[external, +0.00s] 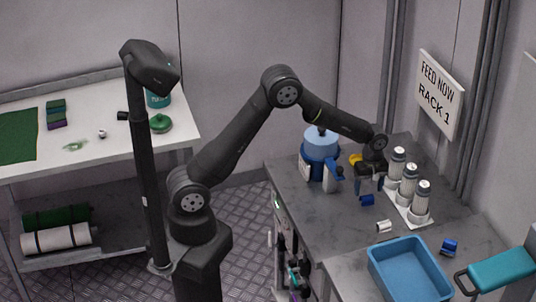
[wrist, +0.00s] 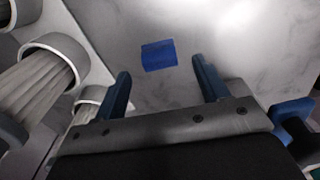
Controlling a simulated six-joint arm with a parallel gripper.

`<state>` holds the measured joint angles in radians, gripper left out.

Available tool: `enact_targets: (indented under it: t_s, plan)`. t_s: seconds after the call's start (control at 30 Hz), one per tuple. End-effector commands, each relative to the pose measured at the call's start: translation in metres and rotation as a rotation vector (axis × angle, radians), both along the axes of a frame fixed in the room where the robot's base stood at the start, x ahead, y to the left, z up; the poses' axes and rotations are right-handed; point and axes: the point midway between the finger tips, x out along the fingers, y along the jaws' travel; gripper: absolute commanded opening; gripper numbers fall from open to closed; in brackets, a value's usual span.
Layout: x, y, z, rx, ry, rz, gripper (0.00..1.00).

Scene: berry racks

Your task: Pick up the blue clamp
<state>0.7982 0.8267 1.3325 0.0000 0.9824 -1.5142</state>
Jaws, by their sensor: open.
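A small blue block-like piece, which looks like the blue clamp (external: 366,200), lies on the grey counter just below my gripper (external: 368,185). In the wrist view the blue clamp (wrist: 159,55) shows as a blue rectangle on the counter, ahead of and between the two blue fingers of my gripper (wrist: 160,70). My gripper is open, points down and holds nothing. The clamp looks apart from both fingers. A second small blue piece (external: 448,246) lies farther right on the counter, by the blue bin; I cannot tell exactly what it is.
A white rack with three grey-capped cylinders (external: 408,187) stands close right of my gripper. A blue-and-white lidded container (external: 320,155) stands close left. A small white cylinder (external: 384,226) lies in front. A blue bin (external: 407,240) sits at the counter's near side.

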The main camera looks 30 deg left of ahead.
Motion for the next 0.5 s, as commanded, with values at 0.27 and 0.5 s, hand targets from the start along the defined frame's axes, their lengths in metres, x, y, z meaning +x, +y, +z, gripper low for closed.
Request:
enact_targets:
  t_s: [0.27, 0.5]
  plan:
    - [0.003, 0.002, -0.039, 0.002, 0.001, 0.0, 0.67]
    - [0.004, 0.002, -0.041, -0.001, -0.001, 0.0, 0.65]
